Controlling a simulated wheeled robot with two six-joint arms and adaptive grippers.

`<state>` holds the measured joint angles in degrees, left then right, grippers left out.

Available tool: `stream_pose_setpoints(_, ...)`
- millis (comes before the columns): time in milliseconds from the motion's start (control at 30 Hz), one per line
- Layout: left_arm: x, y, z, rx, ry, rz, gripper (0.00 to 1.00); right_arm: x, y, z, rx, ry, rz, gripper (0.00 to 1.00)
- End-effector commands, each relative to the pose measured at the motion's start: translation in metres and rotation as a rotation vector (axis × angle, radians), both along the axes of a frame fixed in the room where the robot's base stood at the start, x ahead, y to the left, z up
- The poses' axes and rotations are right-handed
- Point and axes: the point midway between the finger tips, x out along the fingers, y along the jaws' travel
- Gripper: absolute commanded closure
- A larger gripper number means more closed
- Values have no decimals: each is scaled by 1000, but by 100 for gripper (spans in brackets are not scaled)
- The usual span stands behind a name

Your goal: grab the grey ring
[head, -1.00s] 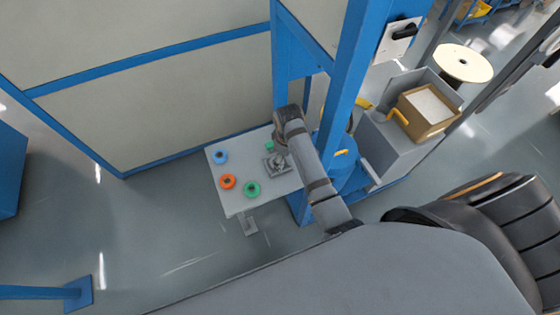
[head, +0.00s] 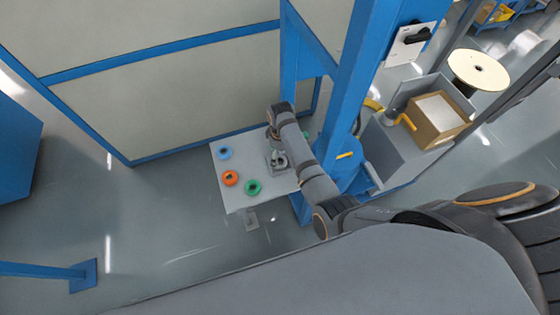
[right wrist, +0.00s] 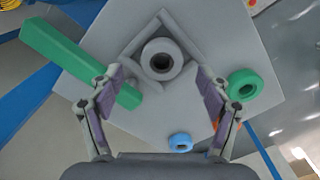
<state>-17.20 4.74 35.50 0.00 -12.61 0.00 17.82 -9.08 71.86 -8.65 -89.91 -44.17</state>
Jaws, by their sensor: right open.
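The grey ring (right wrist: 162,60) lies in a grey square-cornered holder (right wrist: 137,40) on the small table, its dark hole facing up to the wrist camera. In the head view the grey ring (head: 281,162) shows just below my right gripper (head: 277,150). In the right wrist view the right gripper (right wrist: 160,88) is open, one finger to each side and nearer the camera than the ring. Nothing is between the fingers' pads; the gap to the ring is hard to judge. My left gripper is not in view.
The table (head: 240,199) also holds a blue ring (head: 224,154), an orange ring (head: 231,178) and a green ring (head: 253,187). A long green block (right wrist: 70,58) lies beside the holder. A blue post (head: 355,90) stands close to my right arm.

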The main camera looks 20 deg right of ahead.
Motion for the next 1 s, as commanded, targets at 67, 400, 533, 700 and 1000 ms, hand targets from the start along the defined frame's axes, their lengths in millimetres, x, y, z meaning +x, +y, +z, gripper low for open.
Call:
stream_pose_setpoints(67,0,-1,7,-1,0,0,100,-1,3,-11,0,3,1,23)
stream_pose_setpoints(400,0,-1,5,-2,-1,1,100,0,3,-34,1,-1,-1,23)
stream_pose_setpoints(533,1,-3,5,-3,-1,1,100,0,3,-34,1,-1,-1,34)
stream_pose_setpoints(700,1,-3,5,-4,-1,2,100,0,3,-34,1,-1,-1,57)
stream_pose_setpoints(1000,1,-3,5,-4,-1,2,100,0,3,-33,1,-1,-1,81)
